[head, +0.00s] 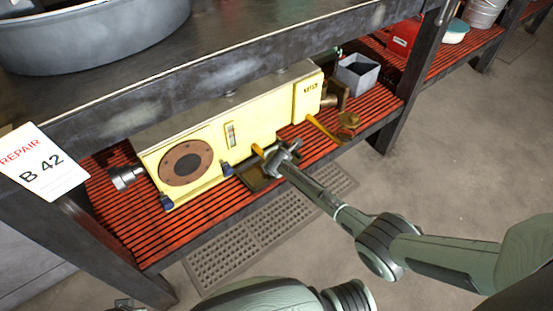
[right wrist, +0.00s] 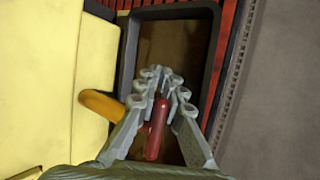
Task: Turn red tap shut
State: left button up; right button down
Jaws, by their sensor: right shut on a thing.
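The red tap (right wrist: 154,140) shows in the right wrist view as a red handle between the fingers of my right gripper (right wrist: 162,85). The gripper is shut on it. In the head view my right gripper (head: 280,155) is at the front of the yellow machine (head: 240,125), low down, and it hides the tap. The tap's joint to the machine is hidden, so its exact angle cannot be told. A small part of what looks like my left gripper (head: 125,303) shows at the bottom edge of the head view; its jaws cannot be made out.
A dark-rimmed tray (right wrist: 172,12) lies under the tap on the red slatted shelf (head: 215,205). A yellow lever (right wrist: 98,103) is just left of the gripper. A grey bin (head: 357,75) stands right of the machine. The bench edge (head: 250,70) overhangs the shelf.

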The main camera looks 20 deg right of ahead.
jog(key=c, duration=1.7)
grip_release()
jog(key=shift+c, duration=0.2)
jog(key=shift+v, duration=3.95)
jog(key=shift+s, duration=0.1)
